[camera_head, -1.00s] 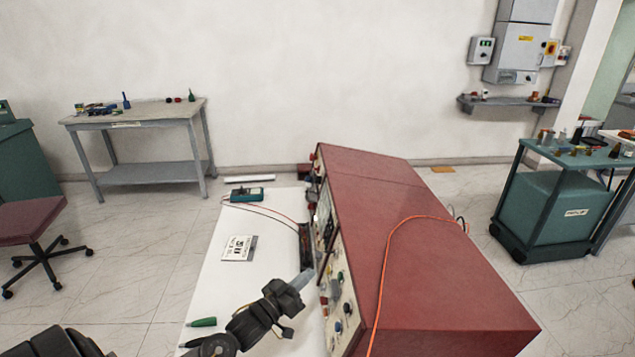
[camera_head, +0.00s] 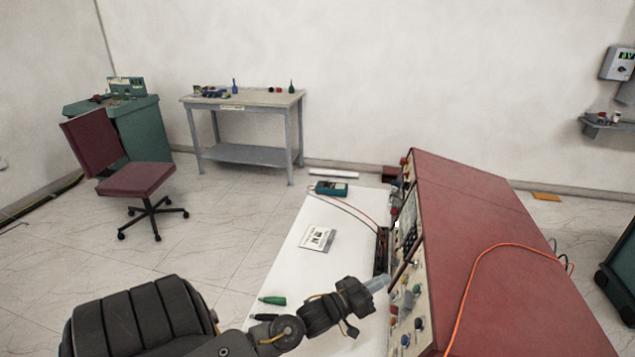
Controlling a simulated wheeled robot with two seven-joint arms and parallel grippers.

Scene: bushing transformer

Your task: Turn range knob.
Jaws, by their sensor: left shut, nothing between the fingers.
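A large red instrument case (camera_head: 500,245) stands on the white table, its control panel (camera_head: 410,305) facing left and seen at a steep angle. I cannot tell which one is the range knob. My left gripper (camera_head: 382,283) is shut and empty, its grey fingertips close to the panel's left side. I cannot tell whether they touch a knob. The gripper and the steep angle hide part of the panel. My right gripper is not in view.
A white table (camera_head: 285,270) holds a teal meter (camera_head: 331,189), a printed card (camera_head: 317,238) and a green pen-like object (camera_head: 272,300). An orange cable (camera_head: 480,265) lies over the case. A chair (camera_head: 135,178) and a workbench (camera_head: 243,100) stand behind on the left.

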